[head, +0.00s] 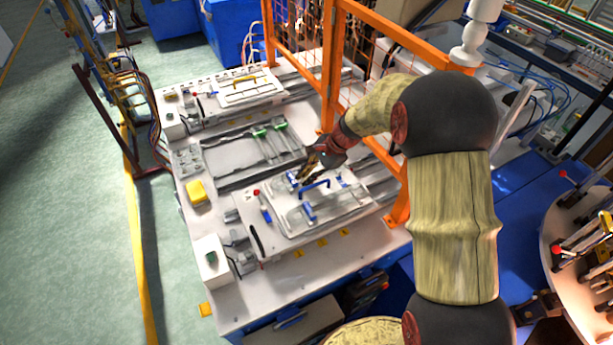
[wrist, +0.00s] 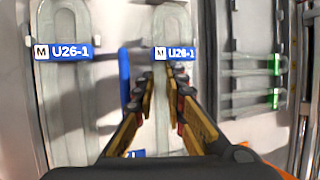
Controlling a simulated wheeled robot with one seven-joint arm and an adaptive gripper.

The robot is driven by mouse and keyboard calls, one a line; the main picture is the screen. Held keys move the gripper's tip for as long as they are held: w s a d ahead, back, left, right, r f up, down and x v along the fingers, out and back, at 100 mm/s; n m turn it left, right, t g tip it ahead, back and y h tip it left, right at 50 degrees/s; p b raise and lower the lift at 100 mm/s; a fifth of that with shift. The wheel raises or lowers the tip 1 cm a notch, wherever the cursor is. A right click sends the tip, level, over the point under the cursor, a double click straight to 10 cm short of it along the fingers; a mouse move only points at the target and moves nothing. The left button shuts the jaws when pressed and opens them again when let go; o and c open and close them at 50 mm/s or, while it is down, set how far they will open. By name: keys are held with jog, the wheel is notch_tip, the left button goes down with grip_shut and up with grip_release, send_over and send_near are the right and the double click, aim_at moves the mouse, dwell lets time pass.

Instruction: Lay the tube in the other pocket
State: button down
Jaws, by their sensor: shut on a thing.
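My gripper (wrist: 160,82) is shut on a clear U-shaped tube (wrist: 174,22) with a blue and white U26-1 tag, which runs up from between the fingertips in the wrist view. Its lower part is partly hidden by the fingers, and I cannot tell whether it touches the surface. A second U-shaped form (wrist: 62,120) with the same tag lies to its left, apart from the gripper. In the head view my gripper (head: 308,168) is over the front fixture plate (head: 285,226). The tube's pockets are too small to make out clearly there.
A blue handle (head: 314,187) stands on the front fixture, and shows left of the fingers in the wrist view (wrist: 125,76). Green-tagged tubes (wrist: 275,64) lie to the right. An orange mesh fence (head: 328,70) rises beside my arm. A yellow box (head: 197,193) sits at the bench's left.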

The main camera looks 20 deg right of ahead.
aim_at(324, 187)
jog(key=shift+f, duration=0.2)
dwell(0.5)
jog(key=c, duration=1.8)
grip_release()
jog(key=shift+o, duration=0.3)
jog(key=v, duration=1.2)
jog(key=shift+d, duration=0.1)
